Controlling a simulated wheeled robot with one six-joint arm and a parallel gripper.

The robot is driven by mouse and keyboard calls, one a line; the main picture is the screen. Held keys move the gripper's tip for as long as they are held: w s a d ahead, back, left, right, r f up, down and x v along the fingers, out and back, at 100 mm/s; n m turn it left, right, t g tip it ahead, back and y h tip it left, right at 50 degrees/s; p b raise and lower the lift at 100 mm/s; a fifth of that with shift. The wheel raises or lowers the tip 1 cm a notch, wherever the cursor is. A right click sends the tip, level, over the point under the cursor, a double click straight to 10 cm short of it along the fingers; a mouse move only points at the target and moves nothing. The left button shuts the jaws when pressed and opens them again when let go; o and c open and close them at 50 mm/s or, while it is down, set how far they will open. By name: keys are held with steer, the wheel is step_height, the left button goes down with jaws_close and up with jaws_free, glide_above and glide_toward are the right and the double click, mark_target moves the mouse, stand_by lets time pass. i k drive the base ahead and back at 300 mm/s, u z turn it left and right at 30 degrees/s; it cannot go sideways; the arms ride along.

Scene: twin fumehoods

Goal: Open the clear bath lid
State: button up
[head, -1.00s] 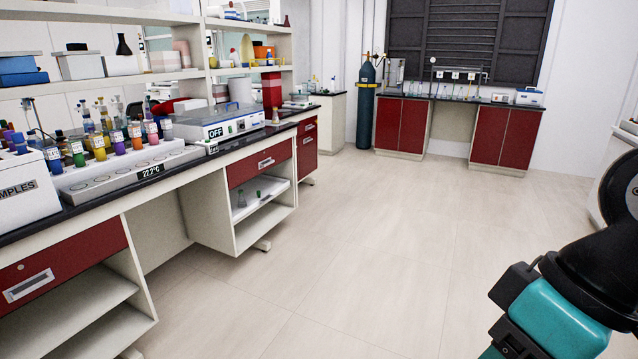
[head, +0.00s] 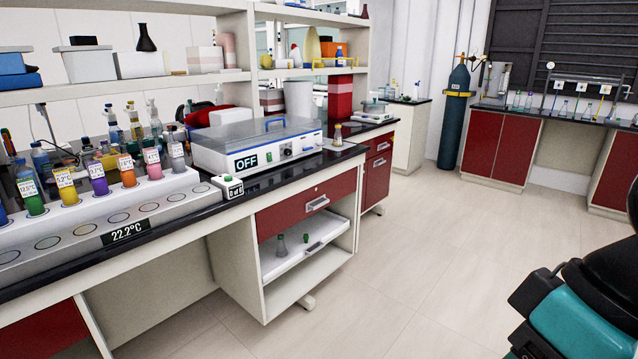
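The bath (head: 258,158) is a white box with a dark OFF display and knobs on its front, standing on the black bench top left of centre in the head view. Its clear lid (head: 245,130) lies flat and closed over the top. A blue handle (head: 289,122) is on the lid. Only a teal and black part of my arm shows at the lower right, well apart from the bath. My gripper is not in view.
A rack of coloured bottles (head: 128,225) reading 22.2°C and a small white box (head: 229,186) stand left of the bath. A small bottle (head: 338,136) stands right of it. A shelf (head: 190,78) runs above. The floor (head: 400,290) ahead is clear.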

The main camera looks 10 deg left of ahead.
mark_target(225, 133)
steer(key=u, duration=0.4)
steer(key=i, duration=1.2)
steer(key=u, duration=0.4)
